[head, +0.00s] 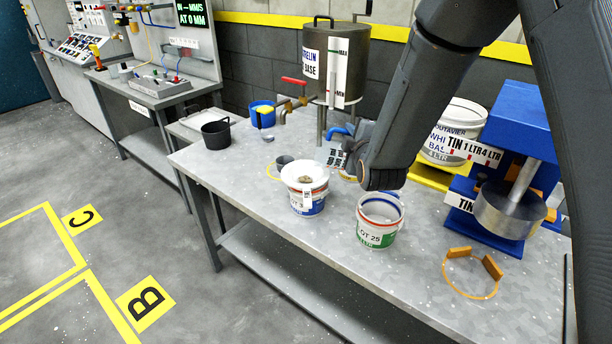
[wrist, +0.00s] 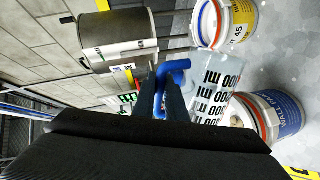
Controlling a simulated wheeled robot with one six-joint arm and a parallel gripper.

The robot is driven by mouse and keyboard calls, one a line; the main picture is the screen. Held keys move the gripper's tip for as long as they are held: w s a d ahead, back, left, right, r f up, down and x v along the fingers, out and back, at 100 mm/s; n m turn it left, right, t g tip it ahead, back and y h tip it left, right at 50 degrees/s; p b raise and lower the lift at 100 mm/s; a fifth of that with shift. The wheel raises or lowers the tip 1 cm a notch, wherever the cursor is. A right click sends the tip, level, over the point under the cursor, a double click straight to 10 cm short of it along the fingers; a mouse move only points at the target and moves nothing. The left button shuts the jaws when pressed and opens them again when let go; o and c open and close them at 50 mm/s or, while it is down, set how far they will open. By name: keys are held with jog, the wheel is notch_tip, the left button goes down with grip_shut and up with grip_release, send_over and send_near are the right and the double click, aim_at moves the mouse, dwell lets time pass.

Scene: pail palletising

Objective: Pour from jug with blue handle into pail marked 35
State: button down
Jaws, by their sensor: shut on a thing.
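The jug with the blue handle (wrist: 173,68) is clear with black volume marks in the wrist view. In the head view my arm partly hides the jug (head: 337,157). My gripper (wrist: 160,97) is shut on the blue handle. I cannot tell whether the jug is tilted or clear of the bench. A pail with a blue label (head: 306,203) stands left of the green-labelled pail marked 25 (head: 378,232). In the wrist view a yellow-labelled pail marked 45 (wrist: 242,22) and a blue-labelled pail (wrist: 288,112) flank the jug. I cannot read a 35 on any pail.
The steel bench (head: 236,172) also carries a metal tank (head: 361,60) on legs at the back. A blue tin press (head: 517,110) and a white pail (head: 458,118) stand at the right. A black pot (head: 216,136) is at the left. The bench's front left is clear.

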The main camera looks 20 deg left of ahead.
jog(key=shift+w+d+f+b, duration=0.2)
jog(key=shift+d+b, duration=0.1)
jog(key=shift+d, duration=0.25)
jog(key=shift+w+d+f+m+y+b, duration=0.15)
jog(key=shift+d+f+m+b, duration=0.2)
jog(key=shift+f+m+b, duration=0.2)
jog(key=shift+w+d+f+m+y+b, duration=0.15)
jog(key=shift+d+f+m+b, duration=0.25)
jog(key=shift+b, duration=0.2)
jog(key=shift+w+d+f+m+y+b, duration=0.15)
jog(key=shift+d+f+m+y+b, duration=0.15)
jog(key=shift+d+m+b, duration=0.4)
notch_tip(320, 180, down, 4)
jog(key=w+d+m+y+b, duration=0.1)
jog(key=d+m+b, duration=0.2)
jog(key=m+b, duration=0.2)
jog(key=shift+w+d+r+m+t+y+p, duration=0.2)
jog(key=shift+d+r+m, duration=0.25)
jog(key=shift+r+m, duration=0.4)
jog(key=shift+w+d+r+m+t+y+p, duration=0.15)
jog(key=shift+d+r+m+y+p, duration=0.1)
jog(key=shift+d+r+m, duration=0.4)
jog(key=shift+w+d+r+m+t+y+p, duration=0.1)
jog(key=shift+w+d+r+m+y+p, duration=0.15)
jog(key=shift+r+m, duration=0.7)
jog(key=shift+f, duration=0.15)
